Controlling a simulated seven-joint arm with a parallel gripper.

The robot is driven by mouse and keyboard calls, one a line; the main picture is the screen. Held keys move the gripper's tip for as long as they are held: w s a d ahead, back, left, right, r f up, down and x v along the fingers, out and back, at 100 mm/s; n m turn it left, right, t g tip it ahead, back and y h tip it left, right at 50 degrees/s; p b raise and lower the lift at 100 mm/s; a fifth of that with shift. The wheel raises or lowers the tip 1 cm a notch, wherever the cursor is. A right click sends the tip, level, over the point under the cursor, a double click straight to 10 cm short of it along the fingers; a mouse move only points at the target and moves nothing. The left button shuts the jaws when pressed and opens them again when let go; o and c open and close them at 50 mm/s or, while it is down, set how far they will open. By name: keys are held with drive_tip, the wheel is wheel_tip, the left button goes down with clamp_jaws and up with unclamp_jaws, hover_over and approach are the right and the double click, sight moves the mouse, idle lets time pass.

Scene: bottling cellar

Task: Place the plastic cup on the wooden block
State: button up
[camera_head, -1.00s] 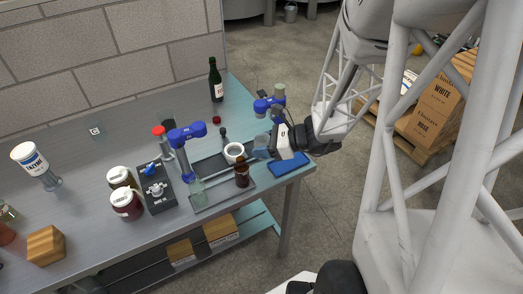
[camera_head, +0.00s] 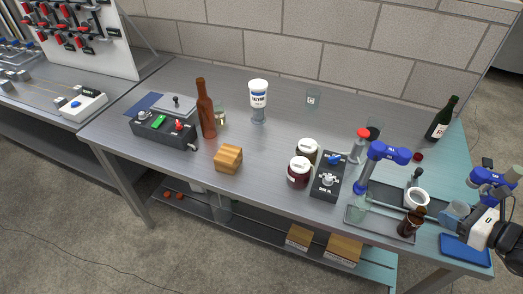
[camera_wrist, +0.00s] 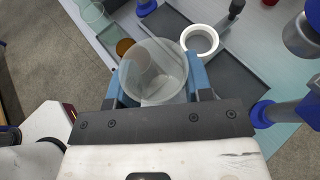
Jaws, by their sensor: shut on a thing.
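The clear plastic cup (camera_wrist: 153,72) is between the blue fingers of my gripper (camera_wrist: 153,82) in the wrist view, its open rim facing the camera. In the head view the cup (camera_head: 453,212) shows at the right end of the table, with my gripper (camera_head: 462,216) around it. I cannot tell whether its base touches the surface. The wooden block (camera_head: 228,159) is a small tan striped cube on the left-middle of the table, far left of my gripper. The block is not in the wrist view.
A blue-topped stand (camera_head: 379,155), black box (camera_head: 328,178) and jars (camera_head: 299,172) stand between gripper and block. A tall brown bottle (camera_head: 205,110) is behind the block.

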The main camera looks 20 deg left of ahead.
wheel_tip(320, 180, up, 12)
drive_tip(key=w+a+n+g+y, duration=0.1)
drive_tip(key=w+a+n+g, duration=0.15)
drive_tip(key=a, duration=1.15)
drive_tip(key=w+a+n+g+y, duration=0.1)
drive_tip(key=w+a+n+g, duration=0.15)
drive_tip(key=a, duration=1.15)
drive_tip(key=s+a+n+g, duration=0.25)
drive_tip(key=s+a, duration=0.35)
drive_tip(key=a, duration=0.7)
drive_tip(key=s+a+n+g, duration=0.25)
drive_tip(key=s+a, duration=0.35)
drive_tip(key=a, duration=0.6)
wheel_tip(320, 180, down, 11)
drive_tip(key=m, duration=0.1)
drive_tip(key=shift+w+y, duration=0.2)
drive_tip(key=shift+y, duration=0.1)
drive_tip(key=shift+r, duration=0.1)
hover_over(227, 153)
drive_tip(key=shift+w+f, duration=0.1)
drive_tip(key=shift+f, duration=0.65)
